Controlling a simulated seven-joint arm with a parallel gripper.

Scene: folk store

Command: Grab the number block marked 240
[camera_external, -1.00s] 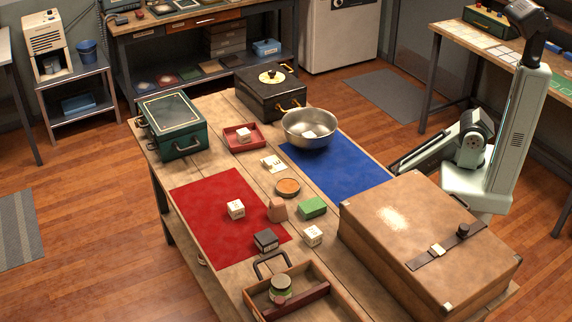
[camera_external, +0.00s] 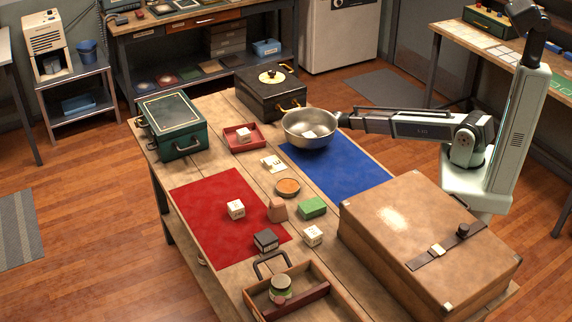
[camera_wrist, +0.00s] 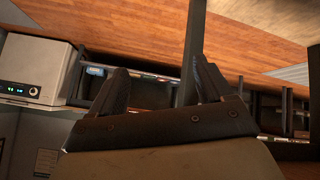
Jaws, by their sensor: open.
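Several white number blocks show in the external view: one (camera_external: 236,209) on the red mat, one (camera_external: 313,235) beside the green block, one (camera_external: 244,134) in the small red tray and one (camera_external: 309,134) in the metal bowl (camera_external: 318,142). A dark block (camera_external: 266,241) sits at the red mat's edge. The markings are too small to read, so I cannot tell which is 240. My gripper (camera_external: 345,119) is at the bowl's right rim in the picture; whether it touches is unclear. In the wrist view my gripper (camera_wrist: 155,85) is open and empty, with no block visible.
A large brown case (camera_external: 430,240) fills the table's near right. A black box (camera_external: 270,92) and a green box (camera_external: 172,125) stand at the back. A wooden tray (camera_external: 325,306) with a jar is in front. The blue mat (camera_external: 350,175) is mostly clear.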

